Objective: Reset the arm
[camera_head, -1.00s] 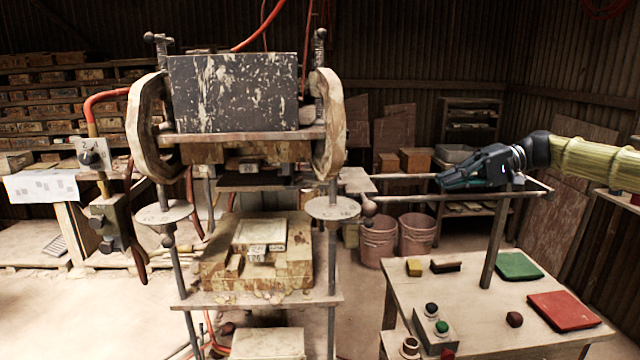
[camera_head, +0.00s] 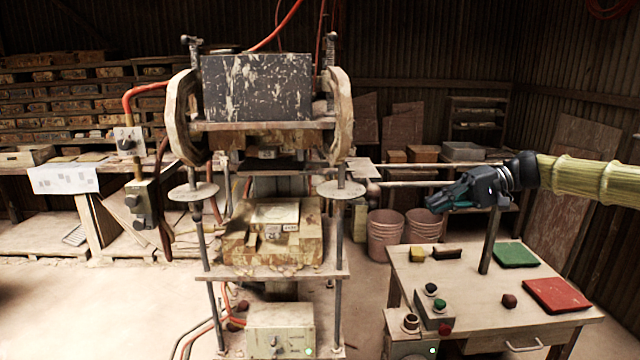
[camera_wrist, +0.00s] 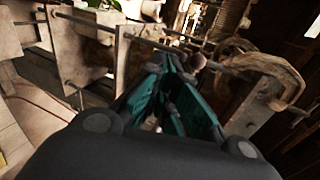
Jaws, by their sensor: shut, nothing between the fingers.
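My gripper (camera_head: 436,204) hangs in the air at the right in the head view, above the back of the small wooden table. It points left toward the tile press (camera_head: 265,140) and is apart from it. Its teal fingers are shut with nothing between them. In the wrist view the fingers (camera_wrist: 172,75) run toward the press frame, and a rod with a round knob lies just beyond them. My yellow-sleeved arm reaches in from the right edge.
The wooden table (camera_head: 465,285) bears a green mat (camera_head: 515,255), a red mat (camera_head: 558,295), a button box (camera_head: 432,308) and small blocks. Two pinkish buckets (camera_head: 384,235) stand behind it. Shelves of tiles line the left wall. The floor at left is open.

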